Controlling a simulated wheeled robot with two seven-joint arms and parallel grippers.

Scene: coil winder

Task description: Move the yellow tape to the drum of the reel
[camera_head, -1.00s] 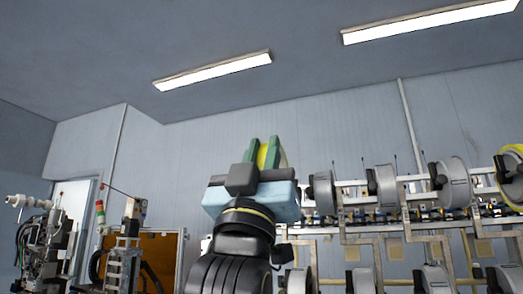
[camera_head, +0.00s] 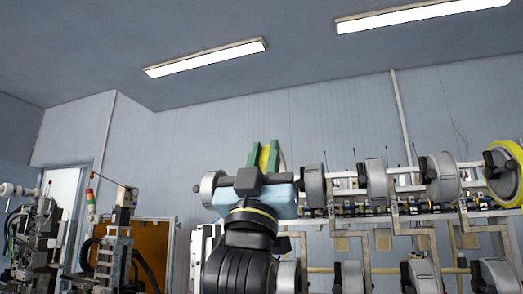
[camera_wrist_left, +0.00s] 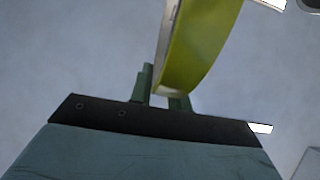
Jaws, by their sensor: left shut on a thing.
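My left gripper (camera_head: 264,155) is raised upright in the middle of the head view, its two green fingers shut on the yellow tape (camera_head: 265,158). In the left wrist view the tape (camera_wrist_left: 200,45) is a curved yellow band rising from between the green fingers (camera_wrist_left: 165,90). The reel rack (camera_head: 400,185) stands behind and to the right, with several grey drums such as one (camera_head: 376,178) on its upper row. A drum (camera_head: 503,172) at the far right carries a yellow rim. The held tape is apart from the drums. My right gripper is not in view.
A lower row of drums (camera_head: 348,277) runs along the bottom right. Machinery (camera_head: 112,240) and an orange-brown panel (camera_head: 155,250) stand at the left. The space above the rack, before the grey wall (camera_head: 330,115), is clear.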

